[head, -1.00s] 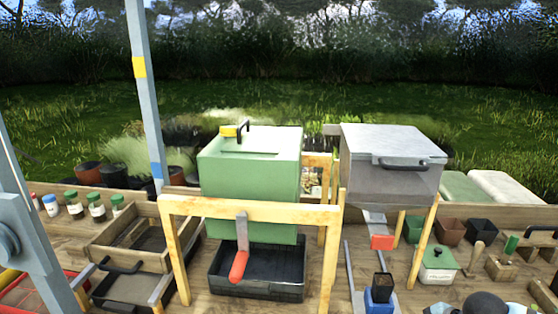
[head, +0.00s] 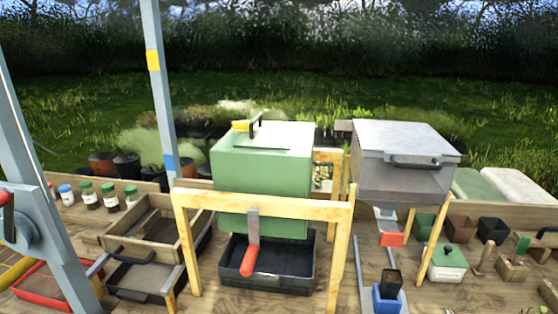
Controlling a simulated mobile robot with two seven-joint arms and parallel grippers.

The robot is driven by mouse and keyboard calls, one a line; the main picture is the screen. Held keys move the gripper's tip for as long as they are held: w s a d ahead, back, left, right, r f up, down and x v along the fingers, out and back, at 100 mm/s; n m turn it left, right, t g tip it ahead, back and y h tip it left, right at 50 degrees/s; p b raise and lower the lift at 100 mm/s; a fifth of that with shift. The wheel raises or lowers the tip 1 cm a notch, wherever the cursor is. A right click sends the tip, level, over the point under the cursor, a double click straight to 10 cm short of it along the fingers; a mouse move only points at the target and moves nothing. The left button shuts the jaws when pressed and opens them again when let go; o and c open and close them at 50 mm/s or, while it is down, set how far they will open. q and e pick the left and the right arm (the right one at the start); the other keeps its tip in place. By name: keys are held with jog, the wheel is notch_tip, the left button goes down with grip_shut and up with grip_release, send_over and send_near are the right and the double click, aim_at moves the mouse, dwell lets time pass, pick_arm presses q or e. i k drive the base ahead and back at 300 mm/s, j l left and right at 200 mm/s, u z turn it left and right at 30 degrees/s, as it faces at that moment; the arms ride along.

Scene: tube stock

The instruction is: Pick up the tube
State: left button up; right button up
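A small black square tube (head: 391,281) stands upright in a blue holder (head: 387,298) at the lower right of the head view. The holder sits at the front of a pair of grey rails, below the grey hopper (head: 407,165). The tube's inside is too dark and small to tell whether it holds anything. Neither of my grippers shows in this view, so nothing is seen touching the tube.
A green bin (head: 262,165) in a wooden frame stands over a black tray (head: 268,265). Wooden trays, a red tray (head: 48,287) and lidded jars (head: 88,195) are left. Dark pots, a pale green-lidded box (head: 447,264) and wooden blocks are right.

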aim_at(392, 280)
jog(key=l+z, duration=0.2)
jog(key=z, duration=0.75)
